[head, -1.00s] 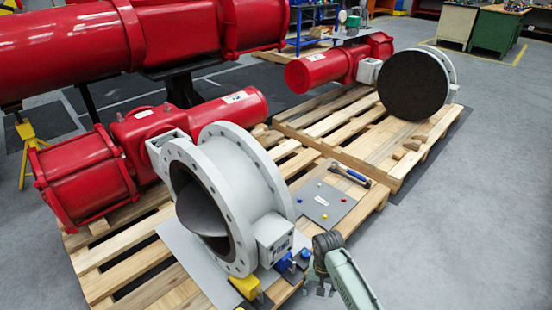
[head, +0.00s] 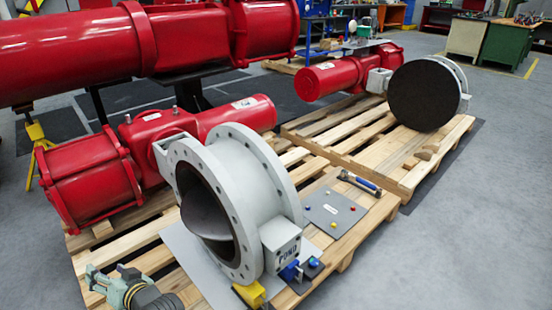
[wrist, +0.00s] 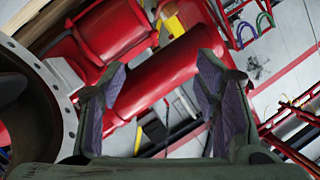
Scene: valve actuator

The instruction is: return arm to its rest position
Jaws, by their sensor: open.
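My gripper (head: 107,276) is at the bottom left of the head view, over or in front of the near pallet's left front part. In the wrist view my gripper (wrist: 160,78) has its two fingers spread apart, with nothing between them. The grey-white valve (head: 235,205) with its open round bore stands to the right of my gripper in the head view. Its flange (wrist: 50,80) shows at the left edge of the wrist view. The red actuator (head: 150,135) lies behind the valve. Most of my arm is out of view.
The near pallet (head: 160,258) carries a grey plate (head: 330,211) with coloured buttons, a hammer-like tool (head: 358,183) and a yellow block (head: 248,296). A second pallet (head: 345,147) holds another red actuator and valve. Grey floor (head: 460,240) is clear at the right.

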